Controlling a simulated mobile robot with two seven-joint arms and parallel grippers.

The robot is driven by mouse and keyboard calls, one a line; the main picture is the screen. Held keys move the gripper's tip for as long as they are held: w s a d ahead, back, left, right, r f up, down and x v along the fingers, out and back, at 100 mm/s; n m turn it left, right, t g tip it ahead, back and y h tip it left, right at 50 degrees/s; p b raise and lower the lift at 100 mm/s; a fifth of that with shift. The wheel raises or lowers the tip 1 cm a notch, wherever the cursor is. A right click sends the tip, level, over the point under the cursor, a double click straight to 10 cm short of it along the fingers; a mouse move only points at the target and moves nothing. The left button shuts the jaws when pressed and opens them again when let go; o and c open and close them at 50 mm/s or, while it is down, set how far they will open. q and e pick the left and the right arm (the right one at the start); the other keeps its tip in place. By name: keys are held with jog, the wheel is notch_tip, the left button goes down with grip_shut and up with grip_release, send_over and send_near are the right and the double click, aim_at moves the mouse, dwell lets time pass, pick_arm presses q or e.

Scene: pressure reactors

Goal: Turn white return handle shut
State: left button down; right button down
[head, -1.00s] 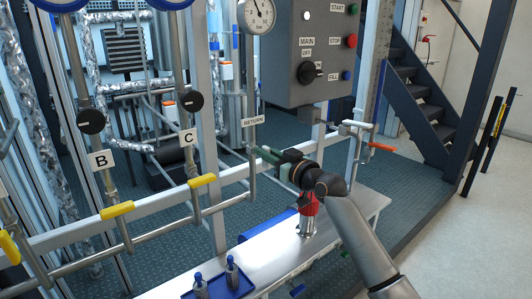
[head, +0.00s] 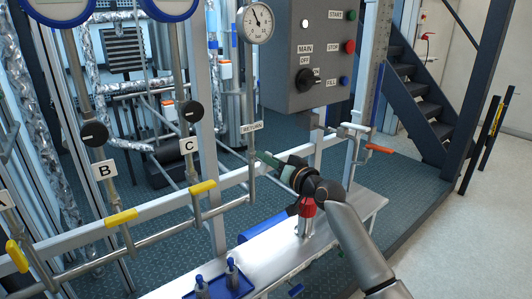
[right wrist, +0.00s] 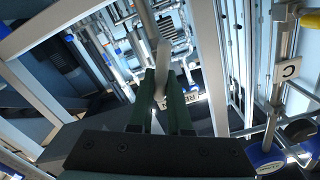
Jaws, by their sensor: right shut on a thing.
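The RETURN label (head: 251,126) hangs on a vertical pipe below the pressure gauge. My right gripper (head: 262,156) reaches in from the right, with its green fingertips at this pipe just below the label. In the right wrist view, the pale return handle (right wrist: 161,70) lies between the two green fingers (right wrist: 163,90), which are shut on it. In the head view the handle is too small and covered by the fingers to tell its angle. My left gripper is in neither view.
Yellow handles (head: 121,218) sit on branches B and C to the left. A grey control box (head: 307,60) hangs above my right gripper. A metal bench (head: 262,262) with a red-topped fitting (head: 306,213) and a blue tray (head: 225,286) lies below. An orange handle (head: 379,149) is to the right.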

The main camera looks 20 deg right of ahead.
jog(key=shift+d+m+p, duration=0.1)
jog(key=shift+m+p, duration=0.3)
jog(key=shift+m, duration=0.6)
jog(key=m, duration=0.1)
jog(key=m+p, duration=0.1)
jog(key=m, duration=0.1)
jog(key=shift+w+d+f+m, duration=0.1)
jog(key=shift+d+f+m, duration=0.05)
jog(key=shift+m, duration=0.15)
jog(key=m, duration=0.1)
jog(key=m+p, duration=0.1)
jog(key=shift+d+f+m, duration=0.1)
jog(key=shift+f+m, duration=0.1)
jog(key=shift+m, duration=0.2)
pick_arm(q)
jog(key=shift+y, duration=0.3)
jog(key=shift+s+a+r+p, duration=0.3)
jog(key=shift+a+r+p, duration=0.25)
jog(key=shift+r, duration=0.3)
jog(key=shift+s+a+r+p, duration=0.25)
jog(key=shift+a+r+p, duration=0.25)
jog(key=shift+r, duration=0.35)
pick_arm(e)
jog(key=shift+f+m, duration=0.2)
jog(key=shift+m, duration=0.9)
jog(key=shift+f+m, duration=0.15)
jog(key=shift+m, duration=0.95)
jog(key=c, duration=0.9)
grip_release()
jog(key=shift+o, duration=0.2)
